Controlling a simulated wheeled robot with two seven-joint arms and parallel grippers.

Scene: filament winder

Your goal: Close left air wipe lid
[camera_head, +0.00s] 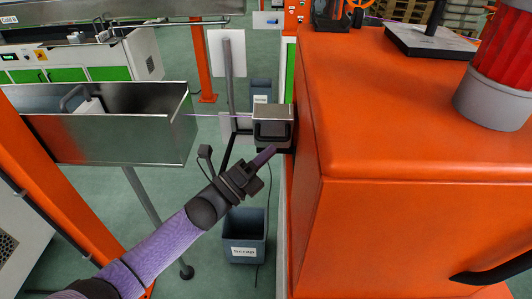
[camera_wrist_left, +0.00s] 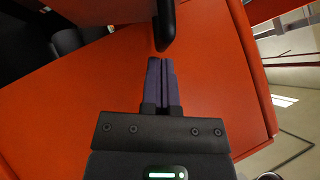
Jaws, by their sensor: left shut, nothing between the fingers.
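The left air wipe (camera_head: 272,128) is a small box with a silver top and a dark front, beside the left side of the orange cabinet. Its silver lid (camera_head: 273,111) appears to lie over the box; I cannot tell whether it is fully shut. My left gripper (camera_head: 265,155) is just below and in front of the box, its purple fingers together and empty. In the left wrist view the shut fingers (camera_wrist_left: 161,75) point at a dark rounded bar (camera_wrist_left: 164,25) close to their tips; contact is unclear. My right gripper is not in view.
The orange cabinet (camera_head: 410,210) fills the right side. A metal trough (camera_head: 120,140) stands left of the air wipe, with a thin filament running between them. A grey scrap bin (camera_head: 244,226) stands on the floor below. An orange post (camera_head: 60,190) is at left.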

